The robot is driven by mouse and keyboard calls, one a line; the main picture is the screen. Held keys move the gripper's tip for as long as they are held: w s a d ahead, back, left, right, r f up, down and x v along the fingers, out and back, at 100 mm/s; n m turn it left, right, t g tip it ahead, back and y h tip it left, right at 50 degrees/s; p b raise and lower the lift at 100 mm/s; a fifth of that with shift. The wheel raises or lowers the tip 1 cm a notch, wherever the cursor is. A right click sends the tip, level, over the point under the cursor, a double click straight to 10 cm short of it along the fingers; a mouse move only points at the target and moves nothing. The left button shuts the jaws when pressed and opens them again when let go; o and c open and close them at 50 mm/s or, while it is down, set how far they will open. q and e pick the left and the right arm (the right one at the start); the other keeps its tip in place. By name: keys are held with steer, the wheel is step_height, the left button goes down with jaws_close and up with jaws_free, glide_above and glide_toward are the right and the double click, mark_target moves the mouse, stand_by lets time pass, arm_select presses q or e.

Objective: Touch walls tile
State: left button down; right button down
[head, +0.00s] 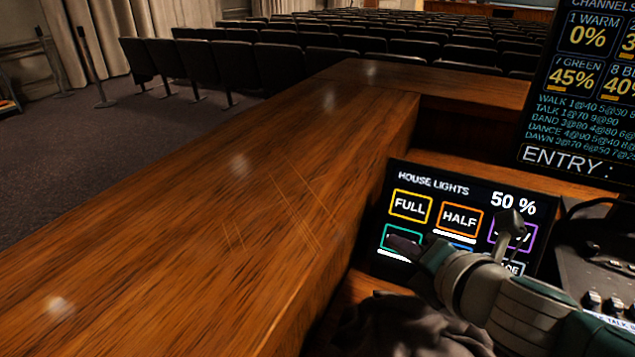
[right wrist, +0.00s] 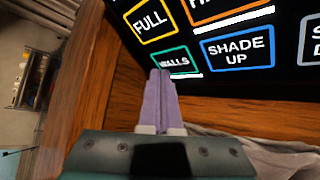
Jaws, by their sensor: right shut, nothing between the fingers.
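The walls tile (right wrist: 176,62) is a green-outlined box on the touch panel, with a white bar beneath it. In the head view its green frame (head: 388,231) shows at the lower left of the panel, partly covered by my right gripper (head: 403,245). In the right wrist view my right gripper (right wrist: 160,74) is shut and empty, its two purple-grey fingers together. The fingertips overlap the tile's lower left edge; I cannot tell whether they touch the glass. My left gripper is not in view.
The house lights panel (head: 420,172) reads 50 % and has FULL, HALF and other tiles, with a white bar under HALF. A channel screen (head: 560,130) stands to the right. A wooden ledge (head: 200,210) runs along the left. Dark cloth (head: 405,330) lies below.

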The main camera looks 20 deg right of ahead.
steer(key=shift+w+d+f, duration=0.1)
steer(key=shift+w+d+f, duration=0.1)
steer(key=shift+w+d, duration=0.05)
steer(key=shift+d, duration=0.05)
steer(key=shift+w+d+f, duration=0.15)
steer(key=shift+w+d, duration=0.05)
stand_by(0.8)
steer(key=shift+s, duration=0.1)
steer(key=shift+s+a+r+p, duration=0.35)
steer(key=shift+a, duration=0.1)
stand_by(0.3)
